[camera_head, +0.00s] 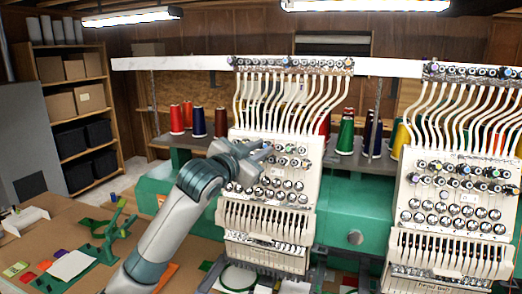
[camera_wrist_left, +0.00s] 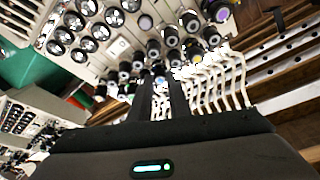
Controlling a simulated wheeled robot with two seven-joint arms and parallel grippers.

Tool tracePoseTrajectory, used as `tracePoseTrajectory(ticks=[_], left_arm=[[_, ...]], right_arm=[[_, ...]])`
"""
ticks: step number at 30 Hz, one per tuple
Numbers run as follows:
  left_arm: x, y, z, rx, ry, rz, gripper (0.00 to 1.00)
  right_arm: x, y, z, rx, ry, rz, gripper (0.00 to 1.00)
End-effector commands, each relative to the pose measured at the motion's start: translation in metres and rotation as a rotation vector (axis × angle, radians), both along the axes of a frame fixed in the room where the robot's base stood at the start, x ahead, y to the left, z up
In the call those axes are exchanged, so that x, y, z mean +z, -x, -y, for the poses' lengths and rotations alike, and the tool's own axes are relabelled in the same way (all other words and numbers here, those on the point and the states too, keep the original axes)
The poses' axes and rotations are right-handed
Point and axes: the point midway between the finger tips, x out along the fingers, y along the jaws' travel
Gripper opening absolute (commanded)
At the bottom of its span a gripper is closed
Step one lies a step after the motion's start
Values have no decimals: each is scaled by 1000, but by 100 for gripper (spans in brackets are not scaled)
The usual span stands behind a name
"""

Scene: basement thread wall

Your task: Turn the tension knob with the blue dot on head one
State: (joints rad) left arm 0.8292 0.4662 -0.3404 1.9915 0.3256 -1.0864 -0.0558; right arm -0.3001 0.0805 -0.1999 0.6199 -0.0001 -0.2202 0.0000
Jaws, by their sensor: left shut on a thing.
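Head one (camera_head: 268,215) is the cream embroidery head in the middle of the head view, with rows of dark tension knobs across its upper face. My left gripper (camera_head: 268,151) reaches in from the left to the upper knob rows. In the left wrist view, the two dark fingers (camera_wrist_left: 160,84) are closed around a small tension knob (camera_wrist_left: 158,71), whose end looks pale blue. The gripper hides most of this knob in the head view, and its dot is too small to read surely. My right gripper is in neither view.
Neighbouring knobs (camera_wrist_left: 172,38) crowd close around the fingers. White thread tubes (camera_head: 285,105) rise above head one. A second head (camera_head: 455,215) stands to the right. Thread cones (camera_head: 346,134) stand behind. A table with a green fixture (camera_head: 112,232) is at left.

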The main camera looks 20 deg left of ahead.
Motion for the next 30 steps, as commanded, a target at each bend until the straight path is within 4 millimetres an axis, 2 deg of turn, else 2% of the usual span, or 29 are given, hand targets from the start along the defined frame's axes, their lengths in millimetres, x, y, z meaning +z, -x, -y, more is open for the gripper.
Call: tracePoseTrajectory(ticks=[16, 30], left_arm=[[5, -2, -5, -166, -441, 16, 0], [4, -2, -4, -217, -562, 19, 0]], right_arm=[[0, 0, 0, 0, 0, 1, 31], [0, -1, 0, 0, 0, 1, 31]])
